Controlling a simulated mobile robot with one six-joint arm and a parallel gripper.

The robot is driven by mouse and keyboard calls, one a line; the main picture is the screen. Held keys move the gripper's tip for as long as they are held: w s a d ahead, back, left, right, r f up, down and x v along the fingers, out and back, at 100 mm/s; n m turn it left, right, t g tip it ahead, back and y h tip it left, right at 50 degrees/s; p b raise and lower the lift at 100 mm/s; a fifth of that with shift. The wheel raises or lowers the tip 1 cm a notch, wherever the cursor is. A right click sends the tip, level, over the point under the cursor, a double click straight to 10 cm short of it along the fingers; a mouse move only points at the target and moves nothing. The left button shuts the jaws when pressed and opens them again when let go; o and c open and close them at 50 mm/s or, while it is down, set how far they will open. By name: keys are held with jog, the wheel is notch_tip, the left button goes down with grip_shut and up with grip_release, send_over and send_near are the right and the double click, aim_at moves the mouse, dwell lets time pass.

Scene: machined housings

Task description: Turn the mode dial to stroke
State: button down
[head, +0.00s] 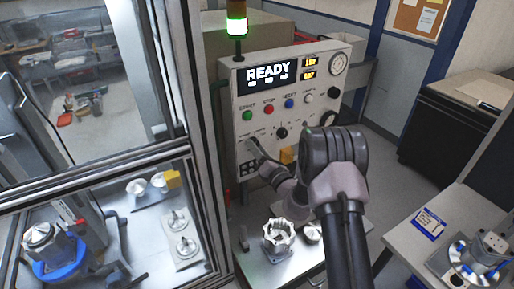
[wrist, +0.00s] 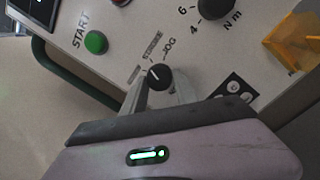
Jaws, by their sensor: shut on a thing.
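The mode dial (wrist: 158,77) is a small black knob with a white pointer line, low on the control panel (head: 300,92). In the wrist view its pointer aims roughly toward the upper labels. One label reads JOG; the one to its left is too blurred to read surely. My gripper (wrist: 160,90) has its two grey fingers on either side of the knob and is shut on it. In the head view my gripper (head: 253,148) reaches the lower left of the panel, and its fingers hide the dial there.
A green START button (head: 247,116) and a black Nm knob (head: 282,132) sit close by on the panel. A yellow cover (wrist: 290,42) juts out to the right. Below, a metal housing (head: 279,240) stands on a bench. A glass-doored enclosure (head: 92,92) borders the left.

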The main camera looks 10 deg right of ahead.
jog(key=shift+m, duration=0.3)
jog(key=c, duration=0.9)
grip_release()
jog(key=shift+c, duration=0.2)
jog(key=b+v, duration=0.3)
jog(key=v, duration=1.4)
jog(key=shift+s+b, duration=0.25)
jog(key=shift+b, duration=0.1)
